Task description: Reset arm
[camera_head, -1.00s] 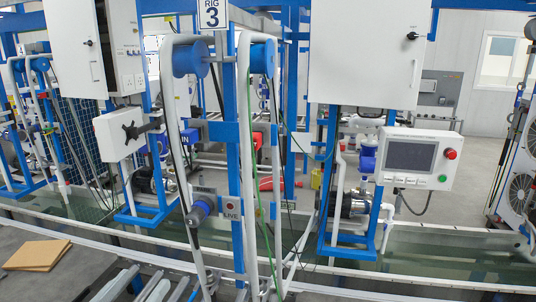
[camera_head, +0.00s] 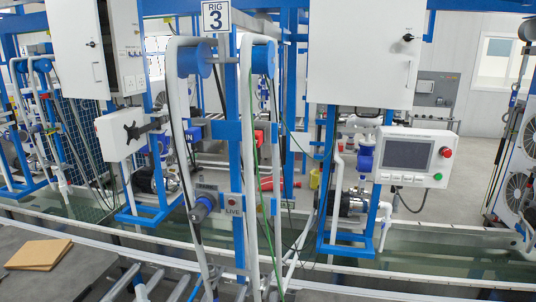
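My gripper is not in view, and I cannot make out my arm for certain. The rig 3 station fills the middle of the head view, with its number sign (camera_head: 216,16) at the top. A control panel (camera_head: 408,156) with a dark screen, a red button and a green button is at the right.
White hoses loop over blue reels (camera_head: 195,61) at the rig's front. A long water trough (camera_head: 450,249) runs across below the stations. A brown board (camera_head: 39,255) lies on a dark surface at the lower left. Metal rails (camera_head: 122,282) cross the bottom.

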